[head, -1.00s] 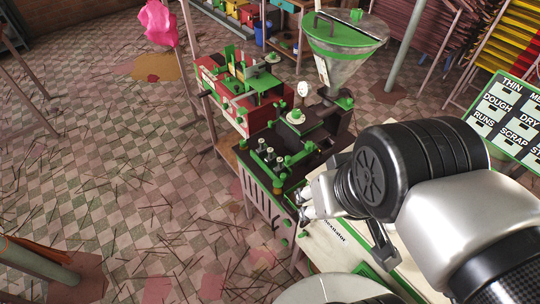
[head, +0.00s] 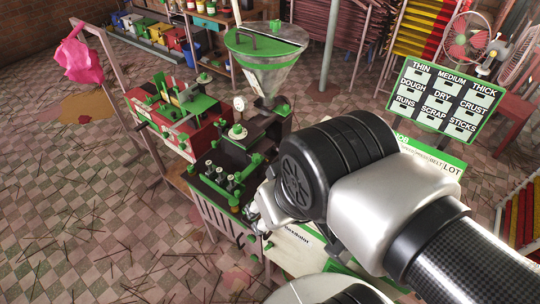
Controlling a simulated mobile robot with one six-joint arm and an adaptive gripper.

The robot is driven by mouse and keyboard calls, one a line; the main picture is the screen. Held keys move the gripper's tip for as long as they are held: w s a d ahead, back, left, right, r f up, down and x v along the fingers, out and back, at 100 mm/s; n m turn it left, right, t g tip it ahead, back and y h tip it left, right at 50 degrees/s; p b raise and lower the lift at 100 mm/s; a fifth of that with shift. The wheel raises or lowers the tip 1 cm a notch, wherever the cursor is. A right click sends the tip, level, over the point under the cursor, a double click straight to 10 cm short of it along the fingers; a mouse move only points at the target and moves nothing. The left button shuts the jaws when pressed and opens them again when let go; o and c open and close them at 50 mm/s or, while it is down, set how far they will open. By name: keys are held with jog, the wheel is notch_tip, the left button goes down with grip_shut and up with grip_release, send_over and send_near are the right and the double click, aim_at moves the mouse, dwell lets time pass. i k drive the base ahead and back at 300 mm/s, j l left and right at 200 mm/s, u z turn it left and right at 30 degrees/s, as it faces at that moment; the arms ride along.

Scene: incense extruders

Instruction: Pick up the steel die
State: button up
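Several small metal pieces with pale tops (head: 221,173) stand in a row on the dark, green-trimmed bench of the extruder. They are too small for me to tell which one is the steel die. My gripper (head: 259,216) is at the bench's right front edge, just right of and below these pieces. My dark wrist hides most of it, and only parts of its silvery fingers show. I cannot see anything held in it, nor whether the fingers are apart.
The extruder's hopper (head: 264,68) and pressure gauge (head: 239,104) rise behind the bench. A red machine (head: 190,128) stands to its left. A label board (head: 444,101) and a red fan (head: 467,37) are at right. The tiled floor at left has scattered sticks.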

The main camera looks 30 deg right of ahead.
aim_at(222, 180)
jog(key=k, duration=0.65)
jog(key=i+j+z, duration=0.15)
jog(key=z, duration=1.35)
jog(key=i+j, duration=0.1)
jog(key=j, duration=0.3)
jog(key=i+j, duration=0.1)
jog(key=j, duration=0.35)
jog(key=i+j, duration=0.1)
jog(key=j, duration=0.3)
jog(key=i+j, duration=0.1)
jog(key=j, duration=0.3)
jog(key=i+j, duration=0.15)
jog(key=j, duration=0.3)
jog(key=i+j, duration=0.1)
jog(key=j, duration=0.3)
jog(key=i+j, duration=0.1)
jog(key=j, duration=0.3)
